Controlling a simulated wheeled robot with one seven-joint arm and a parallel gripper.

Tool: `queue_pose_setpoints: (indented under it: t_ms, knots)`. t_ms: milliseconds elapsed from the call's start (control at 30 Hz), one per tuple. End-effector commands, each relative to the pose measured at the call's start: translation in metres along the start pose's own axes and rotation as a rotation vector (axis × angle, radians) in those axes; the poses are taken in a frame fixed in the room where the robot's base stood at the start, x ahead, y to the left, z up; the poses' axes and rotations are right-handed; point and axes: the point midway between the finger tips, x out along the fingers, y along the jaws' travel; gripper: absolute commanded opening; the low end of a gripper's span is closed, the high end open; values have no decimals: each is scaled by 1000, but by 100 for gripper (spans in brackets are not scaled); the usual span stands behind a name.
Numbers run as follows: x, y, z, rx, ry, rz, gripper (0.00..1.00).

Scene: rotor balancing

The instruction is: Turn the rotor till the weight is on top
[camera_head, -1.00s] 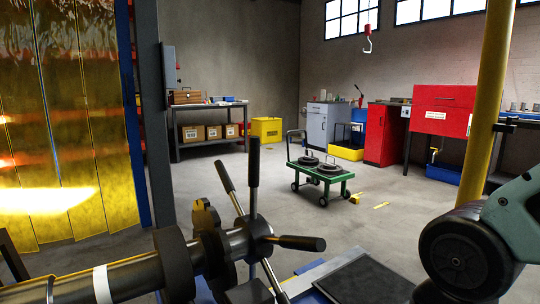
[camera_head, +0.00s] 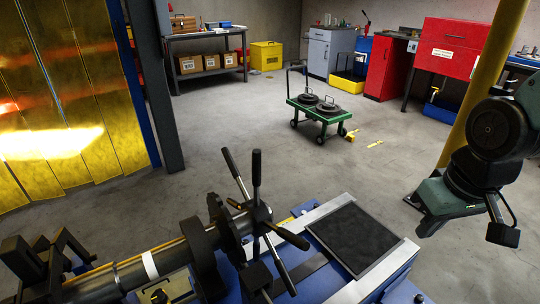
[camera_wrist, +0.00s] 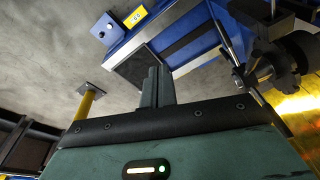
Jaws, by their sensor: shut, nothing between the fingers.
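The rotor (camera_head: 190,250) is a dark, thick shaft with a white band, lying across the lower left of the head view. Its dark hub (camera_head: 262,216) carries several black-ended handles; one points up, one up and left, one down and right. A small brass-coloured piece shows by the dark discs behind the hub; I cannot tell surely whether it is the weight. My gripper (camera_head: 413,202) is right of the rotor, apart from it. In the wrist view its fingers (camera_wrist: 155,84) are together and empty, and the hub (camera_wrist: 276,58) is at the upper right.
The rotor's blue stand (camera_head: 395,270) has a black mat (camera_head: 354,237) on top, between hub and gripper. A green cart (camera_head: 322,112) with dark discs stands behind on the floor. A yellow post (camera_head: 462,122) rises beside my arm. Open floor lies between stand and cart.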

Motion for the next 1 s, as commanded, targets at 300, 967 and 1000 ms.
queue_pose_setpoints:
  t_ms: [300,967,1000]
  knots:
    - [-80,40,-22,112,33,32,0]
    - [-34,30,-95,285,309,-33,0]
    - [-26,22,-101,299,338,-61,0]
